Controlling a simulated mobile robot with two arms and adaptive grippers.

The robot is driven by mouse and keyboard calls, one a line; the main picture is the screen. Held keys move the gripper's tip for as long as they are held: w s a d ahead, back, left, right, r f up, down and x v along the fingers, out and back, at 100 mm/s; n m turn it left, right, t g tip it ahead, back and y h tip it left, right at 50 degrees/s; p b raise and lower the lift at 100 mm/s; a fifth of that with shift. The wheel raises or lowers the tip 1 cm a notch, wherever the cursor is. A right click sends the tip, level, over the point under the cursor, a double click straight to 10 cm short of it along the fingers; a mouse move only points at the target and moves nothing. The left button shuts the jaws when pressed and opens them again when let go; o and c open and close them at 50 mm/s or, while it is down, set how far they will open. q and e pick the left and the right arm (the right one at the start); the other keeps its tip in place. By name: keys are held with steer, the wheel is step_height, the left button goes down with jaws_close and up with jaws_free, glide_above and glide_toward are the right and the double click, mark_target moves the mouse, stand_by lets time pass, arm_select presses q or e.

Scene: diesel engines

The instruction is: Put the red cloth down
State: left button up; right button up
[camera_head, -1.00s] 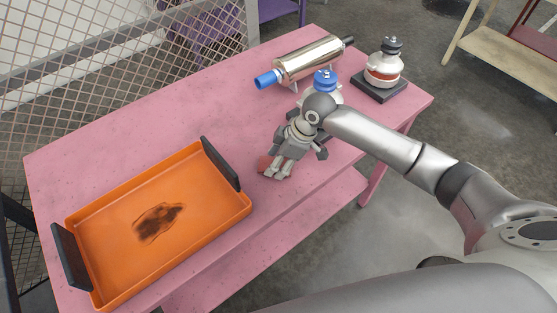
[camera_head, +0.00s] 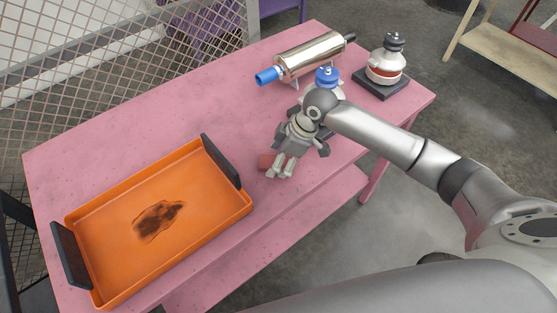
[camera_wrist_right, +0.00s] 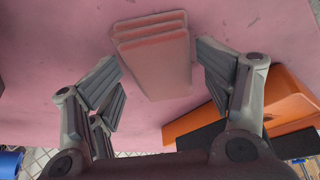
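The red cloth (camera_wrist_right: 155,60) is a folded, layered block lying on the pink table. It sits between the two spread fingers of my right gripper (camera_wrist_right: 160,75) in the wrist view, with a narrow gap on the right side. In the head view a small red part of the cloth (camera_head: 266,161) shows just left of the right gripper's fingertips (camera_head: 280,170); the rest is hidden behind the gripper. My right gripper is open. My left gripper is not in view.
An orange tray (camera_head: 110,190) with black handles and a dark stain stands on the pink table (camera_head: 130,120) at the left. A metal cylinder with a blue end (camera_head: 308,58), a blue-capped part (camera_head: 327,77) and a filter-like part on a black base (camera_head: 386,62) stand behind the gripper.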

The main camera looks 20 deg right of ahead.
steer(key=v, duration=1.2)
steer(key=shift+b, duration=0.45)
steer(key=shift+a, duration=0.1)
